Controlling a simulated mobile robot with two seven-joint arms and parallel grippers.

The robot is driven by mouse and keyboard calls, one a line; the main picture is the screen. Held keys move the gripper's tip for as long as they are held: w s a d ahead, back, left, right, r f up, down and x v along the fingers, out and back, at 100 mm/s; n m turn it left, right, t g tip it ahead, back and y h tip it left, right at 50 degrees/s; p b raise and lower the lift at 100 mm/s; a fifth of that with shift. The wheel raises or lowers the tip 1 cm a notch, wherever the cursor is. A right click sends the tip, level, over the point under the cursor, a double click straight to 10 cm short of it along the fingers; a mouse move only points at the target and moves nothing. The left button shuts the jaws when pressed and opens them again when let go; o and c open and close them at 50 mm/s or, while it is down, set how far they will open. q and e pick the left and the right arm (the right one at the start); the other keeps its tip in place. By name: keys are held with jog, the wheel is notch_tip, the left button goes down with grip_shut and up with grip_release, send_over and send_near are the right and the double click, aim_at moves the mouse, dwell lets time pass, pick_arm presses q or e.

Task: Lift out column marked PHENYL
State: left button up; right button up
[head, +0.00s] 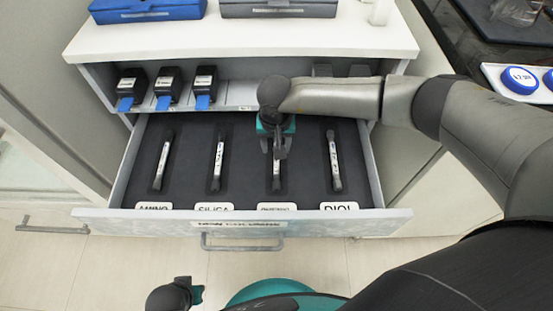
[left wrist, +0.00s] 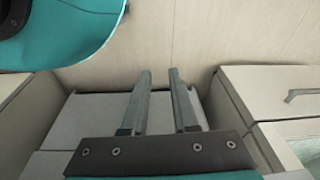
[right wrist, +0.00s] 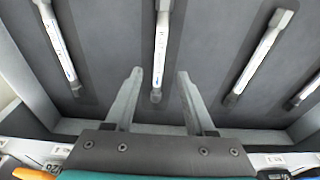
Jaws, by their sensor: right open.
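The open drawer (head: 230,170) holds a row of slim columns on dark foam, each with a white label in front. The PHENYL label (head: 276,207) is small and hard to read, third from left. Its column (head: 277,182) lies in the foam, its upper part hidden by my right gripper (head: 277,155). In the right wrist view this column (right wrist: 160,50) lies between and beyond the spread fingers of my right gripper (right wrist: 160,73), which is open and empty. My left gripper (left wrist: 159,72) has a gap between its fingers, is empty and points at the floor, away from the drawer.
The SILICA column (head: 217,165) lies to the left and the DIOL column (head: 333,162) to the right; another column (head: 162,162) is far left. Black devices with blue tabs (head: 167,88) stand on the shelf behind. A blue case (head: 148,10) lies on top.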

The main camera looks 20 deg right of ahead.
jog(key=shift+w+f+b, duration=0.1)
jog(key=shift+f+b, duration=0.55)
jog(key=shift+f, duration=0.6)
jog(key=shift+w+d+f+b, duration=0.1)
jog(key=shift+f+b, duration=0.25)
jog(key=shift+f, duration=0.35)
jog(key=shift+w+d+f+b, duration=0.1)
jog(key=shift+f+b, duration=0.25)
jog(key=shift+f, duration=0.35)
pick_arm(q)
jog(key=shift+t, duration=0.3)
jog(key=w+r, duration=0.2)
jog(key=r, duration=0.1)
jog(key=d+r, duration=0.1)
jog(key=r, duration=0.1)
jog(key=shift+w, duration=0.4)
pick_arm(e)
grip_shut()
